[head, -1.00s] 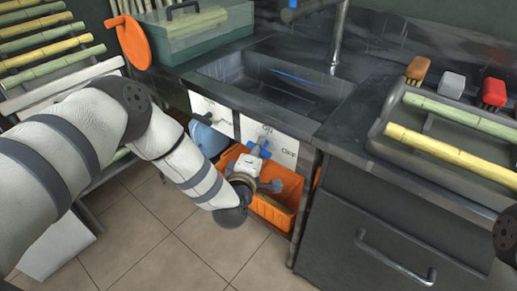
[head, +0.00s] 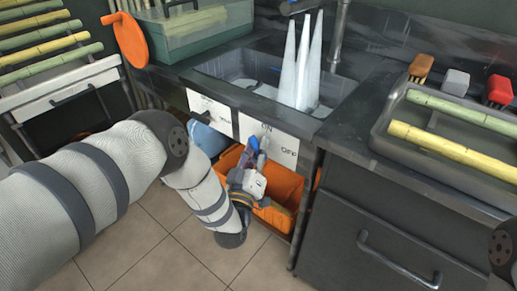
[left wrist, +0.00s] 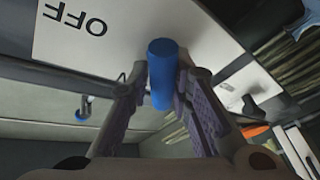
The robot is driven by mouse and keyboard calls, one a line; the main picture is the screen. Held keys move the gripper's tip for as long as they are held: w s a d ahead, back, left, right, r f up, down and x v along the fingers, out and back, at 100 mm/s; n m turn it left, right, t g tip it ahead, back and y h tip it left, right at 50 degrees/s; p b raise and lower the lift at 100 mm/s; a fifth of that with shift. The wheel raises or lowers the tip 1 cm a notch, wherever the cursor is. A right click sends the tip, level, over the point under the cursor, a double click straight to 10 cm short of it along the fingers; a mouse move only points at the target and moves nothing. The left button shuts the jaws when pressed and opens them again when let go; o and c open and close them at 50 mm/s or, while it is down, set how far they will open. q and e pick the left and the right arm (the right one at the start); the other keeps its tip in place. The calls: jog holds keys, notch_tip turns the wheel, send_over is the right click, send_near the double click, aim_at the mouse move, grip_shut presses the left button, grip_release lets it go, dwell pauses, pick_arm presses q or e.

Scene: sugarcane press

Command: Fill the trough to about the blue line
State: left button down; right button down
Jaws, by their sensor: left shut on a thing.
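The trough (head: 215,70) is the dark sink basin set in the counter. Several white water streams (head: 308,65) fall into it, and pale water (head: 250,85) shows on its floor. I cannot make out the blue line now. Below the front edge is a white plate (head: 280,138) marked ON and OFF, with a blue lever handle (left wrist: 162,50) in front of it. My left gripper (head: 256,158) is shut on this handle, one finger on each side in the left wrist view. The OFF mark (left wrist: 75,18) is at its upper left there. My right gripper is out of view.
An orange bin (head: 278,187) stands under the sink behind my left gripper, with a blue container (head: 207,137) to its left. A grey tray (head: 405,138) with cane stalks and several brushes lie right on the counter. A green box (head: 190,30) stands back left.

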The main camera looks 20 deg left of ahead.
pick_arm(q)
jog(key=shift+s+a+f+m+t+h, duration=0.1)
jog(key=shift+f+m+t+h, duration=0.05)
jog(key=shift+m, duration=0.45)
jog(key=shift+f+m+t+h, duration=0.15)
jog(key=shift+m, duration=0.45)
jog(key=c, duration=1.5)
grip_release()
jog(key=shift+r, duration=0.15)
jog(key=v, duration=0.7)
jog(key=shift+s, duration=0.2)
